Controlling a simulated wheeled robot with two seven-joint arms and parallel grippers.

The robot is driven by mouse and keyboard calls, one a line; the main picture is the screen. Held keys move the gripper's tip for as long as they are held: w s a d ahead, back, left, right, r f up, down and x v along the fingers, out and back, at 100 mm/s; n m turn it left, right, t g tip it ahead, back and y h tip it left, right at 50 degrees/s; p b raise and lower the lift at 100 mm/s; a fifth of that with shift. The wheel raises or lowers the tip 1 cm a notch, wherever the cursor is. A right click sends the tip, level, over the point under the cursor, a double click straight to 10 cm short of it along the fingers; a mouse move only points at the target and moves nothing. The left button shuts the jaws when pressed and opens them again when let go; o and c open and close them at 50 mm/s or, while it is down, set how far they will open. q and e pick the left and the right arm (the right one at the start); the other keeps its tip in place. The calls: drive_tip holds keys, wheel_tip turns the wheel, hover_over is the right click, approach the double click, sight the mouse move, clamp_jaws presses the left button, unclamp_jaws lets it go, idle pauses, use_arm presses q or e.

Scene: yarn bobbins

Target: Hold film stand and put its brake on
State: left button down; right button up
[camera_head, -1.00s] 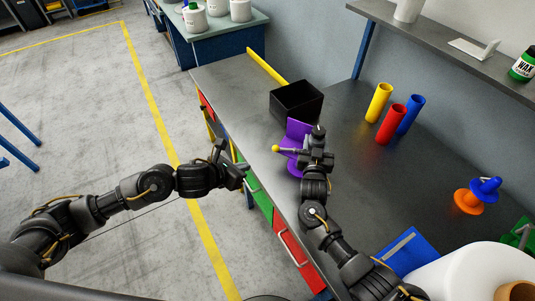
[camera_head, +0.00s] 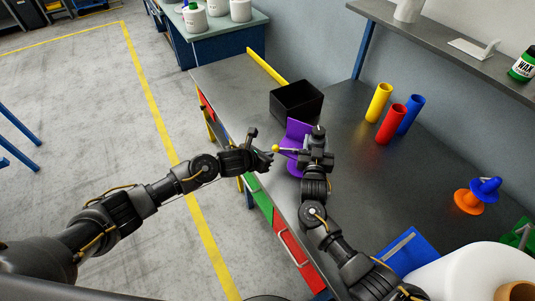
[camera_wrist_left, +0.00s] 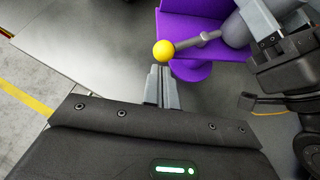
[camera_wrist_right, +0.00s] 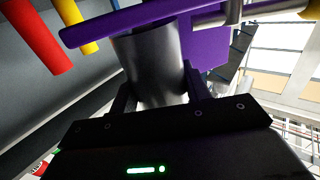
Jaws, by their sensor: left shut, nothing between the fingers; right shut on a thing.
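The purple film stand (camera_head: 296,130) stands on the workbench, partly hidden behind my right arm. Its brake lever ends in a yellow ball (camera_head: 276,149) that points left, toward the bench's front edge. My right gripper (camera_head: 318,150) is at the stand; in the right wrist view its fingers are shut on the stand's grey post (camera_wrist_right: 152,65). My left gripper (camera_head: 268,158) is beside the yellow ball. In the left wrist view its fingers (camera_wrist_left: 161,75) are shut and empty, their tips just below the ball (camera_wrist_left: 164,50); whether they touch it I cannot tell.
A black bin (camera_head: 297,100) stands behind the stand. Yellow (camera_head: 379,102), red (camera_head: 391,124) and blue (camera_head: 410,115) tubes stand at the back right. A large white roll (camera_head: 475,272) and a blue bin (camera_head: 408,254) are at the near right. The bench middle is clear.

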use_arm(q)
drive_tip(key=shift+w, duration=0.15)
drive_tip(key=w, duration=0.1)
drive_tip(key=w+m+g+h, duration=0.1)
drive_tip(key=w+m, duration=0.1)
drive_tip(key=shift+w+a+g+h, duration=0.2)
drive_tip(key=shift+a+g+h, duration=0.05)
drive_tip(key=shift+g+h, duration=0.05)
idle(0.3)
drive_tip(key=shift+s, duration=0.1)
idle(1.1)
drive_tip(key=shift+s+d, duration=0.25)
drive_tip(key=shift+s, duration=0.4)
